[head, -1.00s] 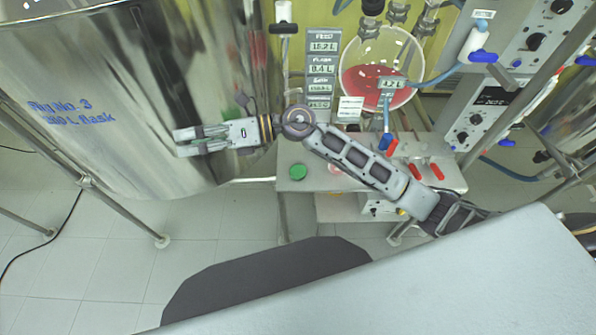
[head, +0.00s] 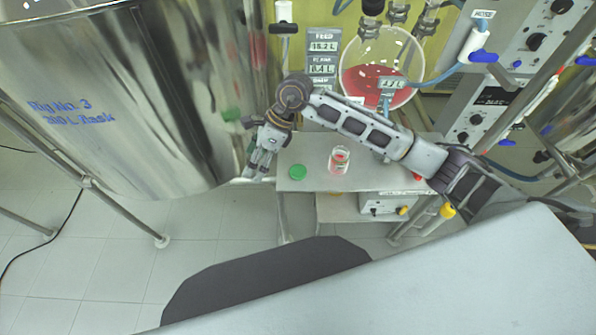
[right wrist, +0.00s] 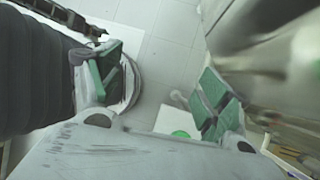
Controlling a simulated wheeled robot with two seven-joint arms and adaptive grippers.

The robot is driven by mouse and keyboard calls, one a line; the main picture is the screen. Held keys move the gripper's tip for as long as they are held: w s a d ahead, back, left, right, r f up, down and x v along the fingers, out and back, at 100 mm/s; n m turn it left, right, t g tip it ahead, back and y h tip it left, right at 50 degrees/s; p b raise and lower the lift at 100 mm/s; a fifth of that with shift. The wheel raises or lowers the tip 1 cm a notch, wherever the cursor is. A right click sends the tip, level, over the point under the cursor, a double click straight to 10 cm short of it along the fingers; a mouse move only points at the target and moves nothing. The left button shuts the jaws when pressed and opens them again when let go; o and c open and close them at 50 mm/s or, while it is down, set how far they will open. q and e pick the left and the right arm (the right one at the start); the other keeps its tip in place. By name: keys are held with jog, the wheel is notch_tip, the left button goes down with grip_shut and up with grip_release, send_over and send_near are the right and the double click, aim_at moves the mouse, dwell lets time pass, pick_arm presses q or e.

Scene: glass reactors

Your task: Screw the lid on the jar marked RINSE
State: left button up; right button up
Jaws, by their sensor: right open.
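A green round lid (head: 298,172) lies flat on the grey shelf (head: 318,182), near its left end. A small clear jar (head: 339,160) with reddish marking stands upright on the shelf to the right of the lid, apart from it; its writing is too small to read. My right gripper (head: 260,170) is open and empty, pointing down just left of the lid, by the shelf's left edge. In the right wrist view, the green lid (right wrist: 181,134) shows low between the spread fingers, not touched. My left gripper is not in view.
A large steel vessel (head: 110,110) stands close on the left of my right gripper. A glass flask with red liquid (head: 375,75) and display panels (head: 322,65) are behind the shelf. Control boxes (head: 490,115) stand at the right. A lower shelf holds a white box (head: 385,204).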

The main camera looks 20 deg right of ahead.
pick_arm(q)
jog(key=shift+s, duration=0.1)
pick_arm(e)
jog(key=w+d+h, duration=0.4)
jog(key=d+h, duration=0.2)
jog(key=d, duration=0.7)
jog(key=shift+d+f+t+h, duration=0.3)
jog(key=shift+d+f, duration=0.05)
jog(key=shift+f, duration=0.1)
send_over(298, 171)
notch_tip(298, 171, down, 7)
jog(key=shift+d+r+p, duration=0.15)
jog(key=shift+p, duration=0.2)
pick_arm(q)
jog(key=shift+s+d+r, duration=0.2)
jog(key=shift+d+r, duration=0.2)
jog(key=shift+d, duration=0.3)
pick_arm(e)
jog(key=shift+f, duration=0.85)
jog(key=shift+f, duration=0.1)
jog(key=shift+f+p, duration=0.3)
jog(key=shift+f, duration=0.25)
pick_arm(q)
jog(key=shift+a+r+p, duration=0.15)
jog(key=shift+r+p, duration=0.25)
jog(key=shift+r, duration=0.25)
pick_arm(e)
jog(key=shift+w+f, duration=0.1)
jog(key=shift+f, duration=1.85)
